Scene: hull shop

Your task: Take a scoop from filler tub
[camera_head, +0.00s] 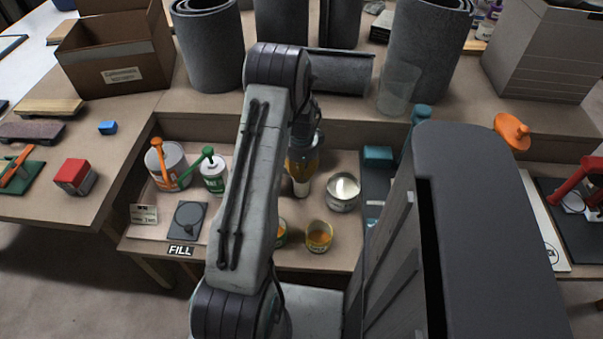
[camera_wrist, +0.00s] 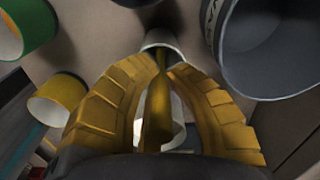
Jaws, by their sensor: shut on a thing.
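My gripper (camera_head: 302,165) has yellow fingers and points down over the recessed bench. In the wrist view my gripper (camera_wrist: 160,75) is shut on a slim yellow-brown handle (camera_wrist: 157,105). A small white container (camera_head: 301,188) is directly under the fingers. Its pale rim (camera_wrist: 163,38) shows around the handle's far end; I cannot tell whether the tool is inside it. A round metal tub (camera_head: 343,192) with a pale inside stands just right of it; a large grey-lined tub (camera_wrist: 265,50) shows close by in the wrist view. No label identifies the filler tub.
A yellow cup (camera_head: 319,237) and another partly hidden by my arm stand nearer me. Left are a white can (camera_head: 166,163) with an orange handle, a green-and-white can (camera_head: 213,174), and a FILL sign (camera_head: 181,250). Grey rolls (camera_head: 208,45) stand behind.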

